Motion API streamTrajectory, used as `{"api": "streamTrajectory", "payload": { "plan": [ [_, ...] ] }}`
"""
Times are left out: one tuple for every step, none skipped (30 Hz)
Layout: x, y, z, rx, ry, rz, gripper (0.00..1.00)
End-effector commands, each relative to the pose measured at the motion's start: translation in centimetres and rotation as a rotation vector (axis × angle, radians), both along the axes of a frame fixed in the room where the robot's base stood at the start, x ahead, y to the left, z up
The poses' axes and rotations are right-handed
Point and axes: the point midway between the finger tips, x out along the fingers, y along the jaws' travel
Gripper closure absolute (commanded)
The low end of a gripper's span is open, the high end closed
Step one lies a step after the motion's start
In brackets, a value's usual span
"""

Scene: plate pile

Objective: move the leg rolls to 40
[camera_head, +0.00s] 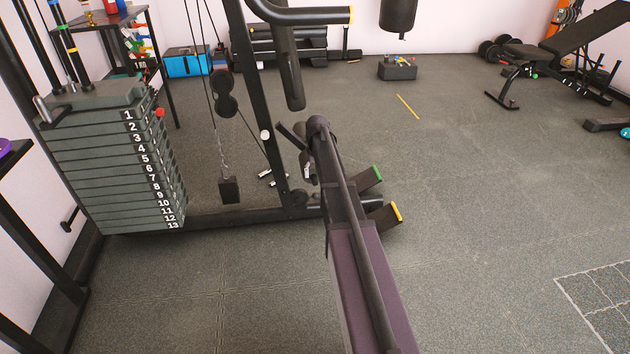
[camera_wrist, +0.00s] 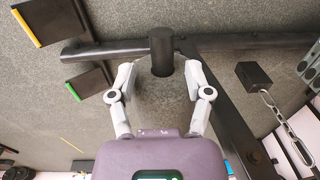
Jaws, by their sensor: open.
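My gripper (camera_wrist: 158,72) shows in the wrist view, with its two grey fingers spread apart and its purple body below them. A short black cylinder (camera_wrist: 162,42) on a black frame bar (camera_wrist: 105,50) shows between the fingers; I cannot tell whether they touch it. I cannot tell for certain which parts are the leg rolls. No mark reading 40 is legible. I cannot make out the gripper clearly in the head view.
A numbered weight stack (camera_head: 130,160) stands at the left. A dark block (camera_head: 229,190) hangs on a chain, also in the wrist view (camera_wrist: 254,75). Green-edged (camera_head: 368,179) and yellow-edged (camera_head: 386,215) plates sit by the frame.

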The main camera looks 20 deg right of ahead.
Motion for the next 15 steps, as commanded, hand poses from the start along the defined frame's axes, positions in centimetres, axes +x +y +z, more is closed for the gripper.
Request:
{"api": "streamTrajectory", "payload": {
  "plan": [
    [0.0,0.02,-0.61,0.0,0.0,0.0,0.35],
    [0.01,0.02,-0.74,0.0,0.0,0.0,0.35],
    [0.01,0.03,-0.9,0.0,0.0,0.0,0.35],
    [0.01,0.03,-1.0,0.0,0.0,0.0,0.35],
    [0.01,0.04,-1.08,0.0,0.0,0.0,0.35],
    [0.01,0.04,-1.18,0.0,0.0,0.0,0.35],
    [0.01,0.04,-1.23,0.0,0.0,0.0,0.35],
    [0.01,0.05,-1.27,0.0,0.0,0.0,0.35],
    [0.01,0.05,-1.31,0.0,0.0,0.0,0.35],
    [0.01,0.05,-1.32,0.0,0.0,0.0,0.35],
    [0.01,0.05,-1.33,0.0,0.0,0.0,0.35],
    [0.01,0.05,-1.33,0.0,0.0,0.0,0.35],
    [0.01,0.05,-1.33,0.0,0.0,0.0,0.35],
    [0.01,0.04,-1.32,0.0,0.0,0.0,0.35],
    [0.01,0.05,-1.31,0.0,0.0,0.0,0.35]
  ]
}}
